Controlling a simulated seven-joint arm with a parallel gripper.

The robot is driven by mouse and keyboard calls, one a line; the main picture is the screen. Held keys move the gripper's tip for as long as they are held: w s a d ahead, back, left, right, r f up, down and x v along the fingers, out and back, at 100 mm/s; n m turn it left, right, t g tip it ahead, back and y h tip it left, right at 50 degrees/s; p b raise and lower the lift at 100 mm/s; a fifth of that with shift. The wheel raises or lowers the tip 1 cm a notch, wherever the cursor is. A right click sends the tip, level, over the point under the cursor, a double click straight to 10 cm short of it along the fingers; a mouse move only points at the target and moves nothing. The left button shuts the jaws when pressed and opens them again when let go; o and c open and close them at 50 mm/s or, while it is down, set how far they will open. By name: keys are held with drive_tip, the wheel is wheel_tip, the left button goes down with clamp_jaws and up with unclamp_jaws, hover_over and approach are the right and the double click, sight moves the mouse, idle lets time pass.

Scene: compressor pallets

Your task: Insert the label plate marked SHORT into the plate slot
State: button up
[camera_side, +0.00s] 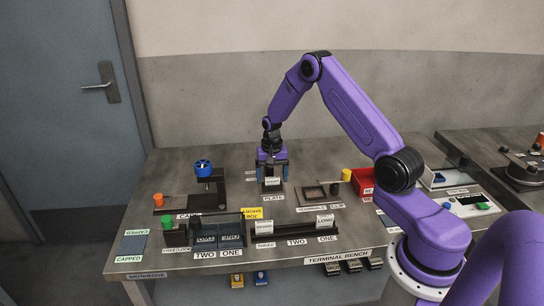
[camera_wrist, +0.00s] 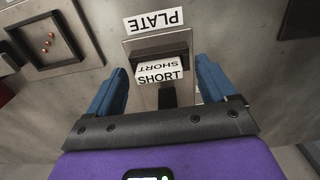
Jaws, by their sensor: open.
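The label plate marked SHORT (camera_wrist: 160,78) is white with black lettering and stands at the plate slot (camera_wrist: 146,43), a dark holder beside the PLATE sign (camera_wrist: 154,21) in the wrist view. How deep it sits in the slot I cannot tell. In the side view the plate (camera_side: 272,181) shows as a small white patch below my gripper (camera_side: 272,178). My gripper's blue fingers (camera_wrist: 160,66) are apart, one on each side of the plate, with gaps between them and it.
A rack (camera_side: 295,236) at the front holds plates marked SPARE (camera_side: 263,225) and LONG (camera_side: 325,220). A terminal clip frame (camera_side: 322,194) and a red bin (camera_side: 362,181) lie to the right. A blue-handled valve stand (camera_side: 203,172) is to the left.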

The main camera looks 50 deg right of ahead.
wheel_tip(320, 180, up, 17)
drive_tip(key=shift+f, duration=0.2)
idle(0.4)
drive_tip(key=s+a+r+n, duration=0.2)
drive_tip(key=s+a+n, duration=0.35)
drive_tip(key=a, duration=0.45)
drive_tip(key=s+a+r+n, duration=0.3)
drive_tip(key=s+a+n, duration=0.3)
drive_tip(key=a, duration=0.4)
drive_tip(key=s+a+f+n, duration=0.1)
drive_tip(key=s+n, duration=0.9)
drive_tip(key=s, duration=1.4)
drive_tip(key=shift+s+a, duration=0.25)
drive_tip(key=shift+a, duration=0.4)
